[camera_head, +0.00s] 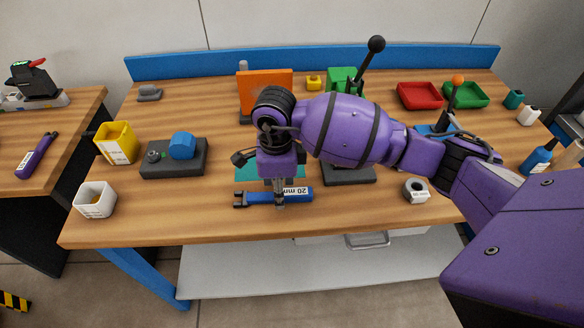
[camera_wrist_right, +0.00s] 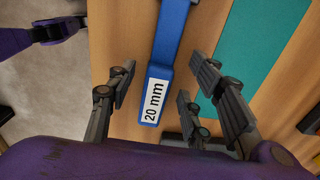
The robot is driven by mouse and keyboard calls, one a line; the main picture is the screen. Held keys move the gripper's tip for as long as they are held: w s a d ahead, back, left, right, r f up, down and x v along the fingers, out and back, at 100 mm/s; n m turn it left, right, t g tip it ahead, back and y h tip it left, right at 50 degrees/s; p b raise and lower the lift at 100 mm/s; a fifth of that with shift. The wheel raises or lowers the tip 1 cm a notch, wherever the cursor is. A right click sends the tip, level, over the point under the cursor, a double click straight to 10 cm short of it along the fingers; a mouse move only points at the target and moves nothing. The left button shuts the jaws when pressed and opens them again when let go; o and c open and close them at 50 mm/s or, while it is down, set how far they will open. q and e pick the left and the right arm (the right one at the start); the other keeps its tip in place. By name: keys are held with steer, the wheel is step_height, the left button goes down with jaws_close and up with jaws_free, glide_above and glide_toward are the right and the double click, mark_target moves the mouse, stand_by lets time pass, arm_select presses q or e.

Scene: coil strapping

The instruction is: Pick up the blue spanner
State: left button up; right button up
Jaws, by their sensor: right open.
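The blue spanner (camera_head: 265,197) lies near the front edge of the wooden workbench, with a white "20 mm" label and its dark jaw end to the left. My right gripper (camera_head: 280,200) reaches down over its handle and hides part of it. In the right wrist view, the blue handle (camera_wrist_right: 170,45) and its label lie between the spread fingers of my right gripper (camera_wrist_right: 162,98). The gripper is open, with room visible on both sides of the handle.
A teal mat (camera_wrist_right: 262,40) lies behind the spanner. A grey-and-blue device (camera_head: 174,157), a yellow bin (camera_head: 116,143) and a white cup (camera_head: 95,200) stand left. A grey ring-shaped part (camera_head: 417,191) lies right. An orange block (camera_head: 265,92) stands behind my arm.

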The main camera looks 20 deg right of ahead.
steer(key=shift+f, duration=0.35)
steer(key=shift+c, duration=0.4)
jaws_close()
